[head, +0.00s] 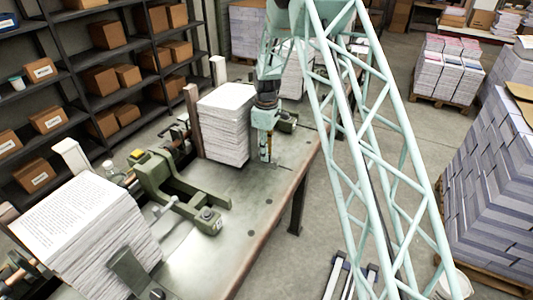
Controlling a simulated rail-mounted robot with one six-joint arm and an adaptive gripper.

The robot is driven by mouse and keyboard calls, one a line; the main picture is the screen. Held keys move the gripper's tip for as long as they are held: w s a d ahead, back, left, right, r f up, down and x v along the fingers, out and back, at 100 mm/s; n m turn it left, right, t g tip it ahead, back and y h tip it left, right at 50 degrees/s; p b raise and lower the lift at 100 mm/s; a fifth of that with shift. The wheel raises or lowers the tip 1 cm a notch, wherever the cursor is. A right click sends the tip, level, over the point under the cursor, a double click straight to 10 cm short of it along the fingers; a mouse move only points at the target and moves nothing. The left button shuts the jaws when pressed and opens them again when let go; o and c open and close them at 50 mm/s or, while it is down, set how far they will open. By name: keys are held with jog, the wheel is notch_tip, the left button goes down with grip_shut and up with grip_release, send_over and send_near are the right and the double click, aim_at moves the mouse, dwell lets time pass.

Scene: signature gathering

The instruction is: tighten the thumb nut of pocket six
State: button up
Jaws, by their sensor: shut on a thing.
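My gripper (266,158) points straight down at the right side of a tall paper stack (227,122) on the workbench (240,205). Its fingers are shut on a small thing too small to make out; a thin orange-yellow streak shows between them. The fingertips are close to the bench top; whether they touch it I cannot tell. A green clamp (162,180) stands in front of that stack, with a dark knob, perhaps a thumb nut (208,213), on its end. Another green fitting (287,122) is partly hidden behind my gripper. No pocket numbers are readable, so I cannot single out pocket six.
A printed paper stack (85,235) stands at the near left, with another green clamp part (128,270) beside it. Shelves of cardboard boxes (110,34) line the back left. The bench's front middle is bare.

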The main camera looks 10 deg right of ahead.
jog(key=shift+m+b, duration=0.3)
jog(key=shift+m, duration=0.1)
jog(key=shift+m+b, duration=0.65)
jog(key=shift+m, duration=0.45)
jog(key=shift+m+b, duration=0.6)
jog(key=shift+m, duration=0.8)
jog(key=o, duration=0.9)
jog(key=shift+c, duration=0.2)
jog(key=shift+r, duration=0.15)
notch_tip(320, 180, up, 12)
